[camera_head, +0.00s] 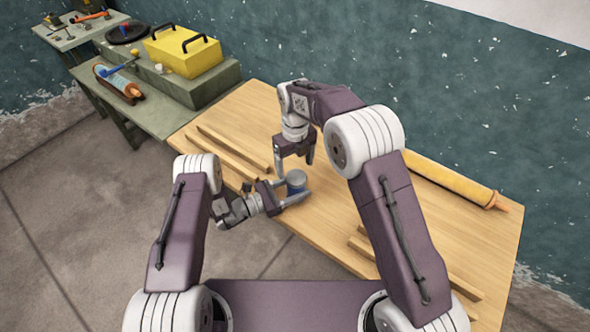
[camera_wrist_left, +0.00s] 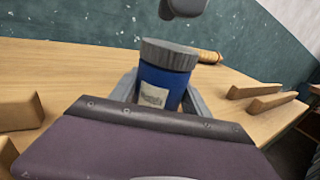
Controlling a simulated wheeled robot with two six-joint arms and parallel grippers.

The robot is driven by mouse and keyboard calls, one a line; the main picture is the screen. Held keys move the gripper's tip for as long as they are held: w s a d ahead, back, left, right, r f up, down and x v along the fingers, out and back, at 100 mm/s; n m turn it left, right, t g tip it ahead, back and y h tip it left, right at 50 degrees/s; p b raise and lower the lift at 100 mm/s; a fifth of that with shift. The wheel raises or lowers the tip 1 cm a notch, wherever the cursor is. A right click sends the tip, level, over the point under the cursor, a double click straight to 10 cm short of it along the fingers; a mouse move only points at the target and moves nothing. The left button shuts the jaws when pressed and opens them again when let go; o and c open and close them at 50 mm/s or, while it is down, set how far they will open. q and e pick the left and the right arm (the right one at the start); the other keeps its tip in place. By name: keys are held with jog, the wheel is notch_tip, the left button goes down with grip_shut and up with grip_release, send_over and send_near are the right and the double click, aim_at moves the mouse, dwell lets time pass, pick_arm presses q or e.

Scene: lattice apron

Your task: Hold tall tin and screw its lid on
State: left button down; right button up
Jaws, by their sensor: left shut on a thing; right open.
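The tall tin (camera_wrist_left: 160,88) is blue with a pale label and stands upright on the wooden table. Its grey ribbed lid (camera_wrist_left: 168,53) sits on top and looks level; I cannot tell how tightly it is seated. In the head view the lid (camera_head: 297,177) shows as a grey-blue disc. My left gripper (camera_head: 290,191) is shut on the tin's body, one finger on each side. My right gripper (camera_head: 295,166) is open, pointing down just above and behind the lid. One dark finger tip of it shows above the lid in the left wrist view (camera_wrist_left: 183,8).
Wooden strips lie on the table (camera_head: 345,215) at the left (camera_head: 235,150) and front right (camera_head: 420,265). A rolling-pin-like yellow roll (camera_head: 450,182) lies along the back. A green bench (camera_head: 150,115) with a yellow toolbox (camera_head: 183,52) stands at the left.

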jog(key=shift+r, duration=0.45)
jog(key=shift+c, duration=0.6)
